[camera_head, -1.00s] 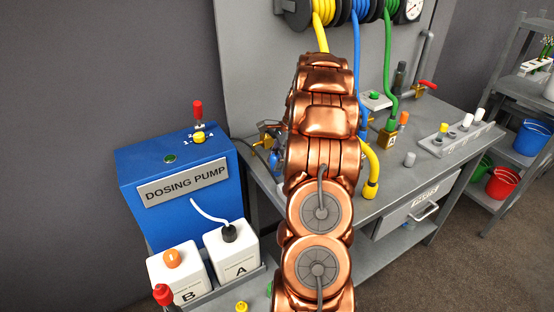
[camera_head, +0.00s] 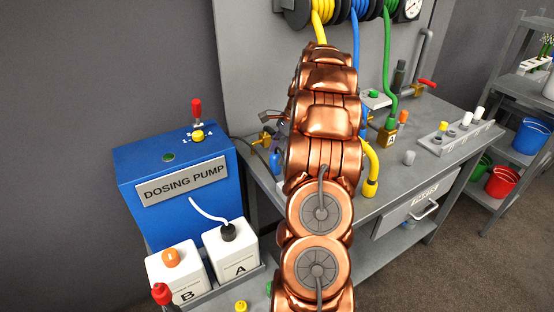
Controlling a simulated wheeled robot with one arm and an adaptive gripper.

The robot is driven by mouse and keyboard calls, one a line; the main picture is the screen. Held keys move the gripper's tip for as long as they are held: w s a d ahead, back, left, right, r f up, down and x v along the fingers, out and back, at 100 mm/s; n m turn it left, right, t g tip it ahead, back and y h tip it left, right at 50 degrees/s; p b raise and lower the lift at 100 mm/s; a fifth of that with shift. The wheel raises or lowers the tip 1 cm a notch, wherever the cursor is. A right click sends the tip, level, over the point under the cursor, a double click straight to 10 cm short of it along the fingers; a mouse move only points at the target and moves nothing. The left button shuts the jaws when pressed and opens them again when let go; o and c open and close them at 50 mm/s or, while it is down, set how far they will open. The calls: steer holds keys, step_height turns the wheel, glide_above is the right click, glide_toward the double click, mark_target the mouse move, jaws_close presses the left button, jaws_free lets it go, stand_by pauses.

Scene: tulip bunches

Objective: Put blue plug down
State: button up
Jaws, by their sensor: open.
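A small blue piece (camera_head: 275,160), which looks like the blue plug, stands on the left part of the grey workbench (camera_head: 388,192), just left of my copper arm. Its right side is partly hidden by the arm. My gripper (camera_head: 269,117) shows only in part at the arm's left edge, above the blue piece and apart from it. It is open, and I see nothing held in it. A brass fitting (camera_head: 262,138) sits at the bench's left end, below the gripper.
The blue dosing pump (camera_head: 175,165) stands left of the bench, with white containers A (camera_head: 233,253) and B (camera_head: 178,277) in front. Yellow, blue and green hoses hang from reels above. A grey rack (camera_head: 460,137) with coloured plugs is at the right.

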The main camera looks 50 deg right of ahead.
steer(key=b+v, duration=0.1)
steer(key=v, duration=0.8)
steer(key=shift+r+b, duration=0.25)
steer(key=shift+b, duration=0.05)
steer(key=shift+s, duration=0.1)
steer(key=s+a+r+n+g, duration=0.2)
steer(key=a+n, duration=0.8)
steer(key=a, duration=1.8)
steer(key=s+a+f+n+g+h, duration=0.1)
steer(key=s+a+n+h, duration=0.1)
steer(key=s+a+n, duration=0.6)
steer(key=s+a+f+n+h, duration=0.1)
steer(key=s+a+f+n, duration=0.1)
steer(key=s, duration=0.5)
steer(key=s+a+f+n+h, duration=0.1)
steer(key=s+a+f+n, duration=0.2)
steer(key=s, duration=0.5)
steer(key=shift+a+f+g, duration=0.3)
steer(key=shift+a+f, duration=0.25)
steer(key=shift+w+r+p, duration=0.1)
steer(key=shift+r+p, duration=0.8)
